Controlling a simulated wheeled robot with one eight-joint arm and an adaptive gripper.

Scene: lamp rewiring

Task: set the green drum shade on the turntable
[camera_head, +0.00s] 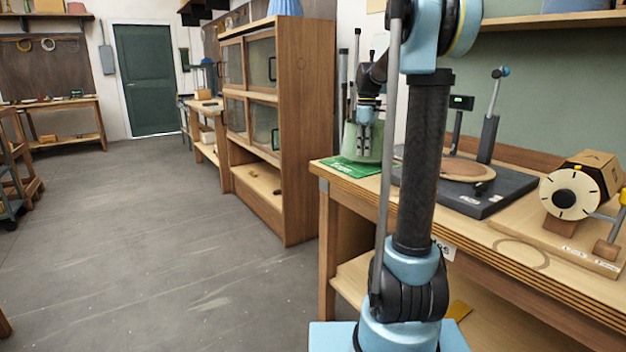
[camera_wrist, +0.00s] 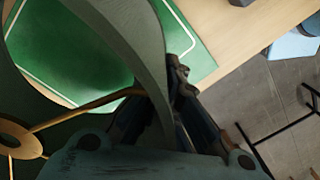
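The green drum shade (camera_head: 362,146) stands upright over the green mat at the left end of the bench, partly behind my arm. In the wrist view its curved wall (camera_wrist: 146,45) runs between my fingers, and its brass ring and spokes (camera_wrist: 18,140) show at the lower left. My gripper (camera_head: 365,122) points down at the shade's rim and appears shut on its wall; it fills the bottom of the wrist view (camera_wrist: 165,105). I cannot tell whether the shade touches the mat. The turntable, a round wooden disc (camera_head: 466,169) on a dark base, is to the right and empty.
The green mat (camera_head: 340,167) lies at the bench's left end. A dark post (camera_head: 488,140) with a blue-tipped lever and a small display (camera_head: 461,102) rise behind the turntable. A dial device (camera_head: 572,194) stands at the right. A tall cabinet (camera_head: 305,120) is left of the bench.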

